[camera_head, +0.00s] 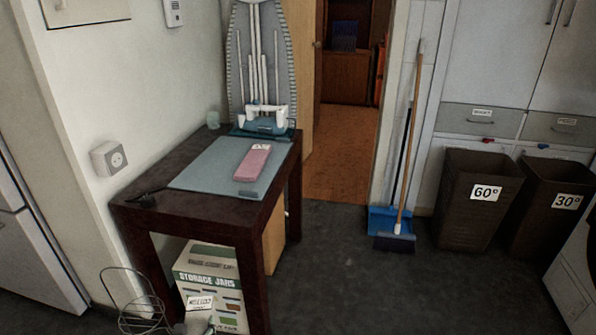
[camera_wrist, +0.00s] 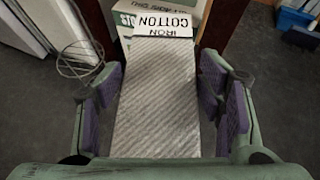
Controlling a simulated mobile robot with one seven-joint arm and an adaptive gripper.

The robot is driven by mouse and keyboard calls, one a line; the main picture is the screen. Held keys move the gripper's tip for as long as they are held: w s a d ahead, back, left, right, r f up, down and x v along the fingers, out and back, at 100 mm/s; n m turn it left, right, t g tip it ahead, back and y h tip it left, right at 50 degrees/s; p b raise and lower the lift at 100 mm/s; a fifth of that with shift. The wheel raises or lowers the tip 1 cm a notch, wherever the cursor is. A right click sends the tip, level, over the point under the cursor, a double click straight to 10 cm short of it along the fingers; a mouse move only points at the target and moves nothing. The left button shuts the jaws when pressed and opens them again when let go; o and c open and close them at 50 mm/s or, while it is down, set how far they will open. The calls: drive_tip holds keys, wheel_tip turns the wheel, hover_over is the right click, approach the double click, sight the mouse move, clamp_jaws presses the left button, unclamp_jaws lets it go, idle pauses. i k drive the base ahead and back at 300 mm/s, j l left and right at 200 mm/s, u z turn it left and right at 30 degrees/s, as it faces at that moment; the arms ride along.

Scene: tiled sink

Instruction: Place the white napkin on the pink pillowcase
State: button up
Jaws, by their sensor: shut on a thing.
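The pink pillowcase (camera_head: 252,163) lies folded on the grey-blue mat on the dark table, with a small white label at its far end. In the wrist view, a folded pale, diagonally striped cloth (camera_wrist: 155,110), which I take as the white napkin, lies between the purple-padded fingers of my gripper (camera_wrist: 160,88). My gripper is shut on it. A white label reading "IRON COTTON" shows at the cloth's far end. In the head view that label (camera_head: 200,303) shows low, in front of the box under the table, below and apart from the pillowcase. Most of my gripper is outside that view.
The mat (camera_head: 205,170) covers much of the dark table (camera_head: 150,183). A storage-jars box (camera_head: 215,265) and wire basket (camera_head: 135,295) are low down. Bins (camera_head: 475,215) stand at right.

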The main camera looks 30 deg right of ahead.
sight(255, 159)
drive_tip(key=l+z, duration=0.25)
drive_tip(key=z, duration=0.2)
drive_tip(key=i+l+z, duration=0.15)
drive_tip(key=z, duration=0.3)
drive_tip(key=i+l+z, duration=0.1)
drive_tip(key=i+l, duration=0.45)
drive_tip(key=i+l+u, duration=0.2)
drive_tip(key=u, duration=0.15)
drive_tip(key=i+l+u, duration=0.15)
drive_tip(key=l+u, duration=0.2)
